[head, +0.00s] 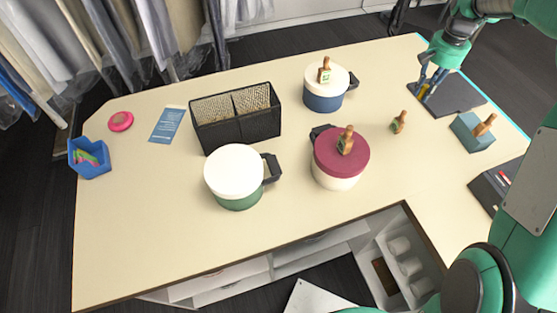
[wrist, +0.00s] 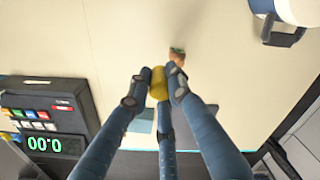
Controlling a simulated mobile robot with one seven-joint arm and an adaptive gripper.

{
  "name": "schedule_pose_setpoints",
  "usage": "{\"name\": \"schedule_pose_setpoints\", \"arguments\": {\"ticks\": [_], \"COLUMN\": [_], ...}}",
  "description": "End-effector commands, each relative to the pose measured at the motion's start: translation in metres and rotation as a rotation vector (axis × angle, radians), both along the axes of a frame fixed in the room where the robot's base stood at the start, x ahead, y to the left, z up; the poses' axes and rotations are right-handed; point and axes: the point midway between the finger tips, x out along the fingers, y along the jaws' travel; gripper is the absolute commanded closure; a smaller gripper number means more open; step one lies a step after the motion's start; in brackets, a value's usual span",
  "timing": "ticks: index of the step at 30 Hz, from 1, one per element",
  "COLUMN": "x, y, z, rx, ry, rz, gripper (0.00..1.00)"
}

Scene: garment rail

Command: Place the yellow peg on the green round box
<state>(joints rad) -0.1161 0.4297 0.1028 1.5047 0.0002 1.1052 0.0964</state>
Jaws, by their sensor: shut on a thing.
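The green round box (head: 238,197) stands on the table left of centre in the head view, with a white lid (head: 234,168) on it and a dark handle at its right side. The lid's top is bare. My gripper (head: 428,88) is at the far right of the table, well away from that box. In the wrist view my gripper (wrist: 158,84) has its blue fingers closed around the yellow peg (wrist: 158,82). Only part of the peg shows between the fingertips. The green round box is out of the wrist view.
A blue round box (head: 324,100) and a maroon-lidded round box (head: 333,170) carry wooden pegs on their lids. Another wooden peg (head: 398,123) stands on the table. A black divided basket (head: 240,132) stands behind the green box. A device with a display (wrist: 50,120) shows at left in the wrist view.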

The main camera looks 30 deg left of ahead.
Motion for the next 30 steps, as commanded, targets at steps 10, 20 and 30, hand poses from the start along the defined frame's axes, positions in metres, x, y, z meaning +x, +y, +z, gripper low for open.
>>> {"name": "schedule_pose_setpoints", "arguments": {"ticks": [10,20,30], "x": [-0.07,-0.157,-0.257], "y": [0.107,0.193,0.257], "z": [0.009,0.012,0.012], "rx": [0.0,0.002,0.002], "ry": [-0.002,-0.003,-0.003], "rz": [0.274,0.555,0.843], "gripper": [1.0,1.0,1.0]}}
